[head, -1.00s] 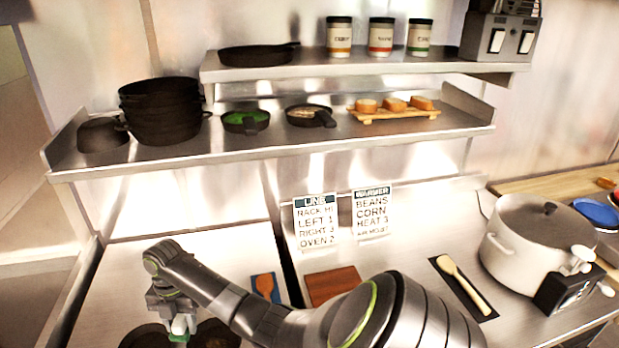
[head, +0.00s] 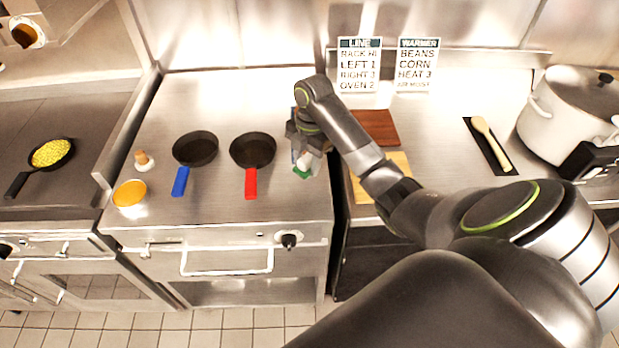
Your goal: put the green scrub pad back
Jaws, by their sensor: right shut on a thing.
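The green scrub pad (head: 301,173) is in the jaws of my right gripper (head: 305,158), its green lower edge showing below the fingers. The gripper points down over the right edge of the steel cooking surface (head: 225,205), just right of the pan with the red handle. I cannot tell whether the pad touches the surface. Much of the pad is hidden by the fingers. My left gripper is not in view.
Dark pans with a red handle (head: 251,184) and a blue handle (head: 180,182) stand left of the gripper. A wooden board (head: 369,188), brown board (head: 378,127), spoon (head: 491,143) and white pot (head: 556,112) are right.

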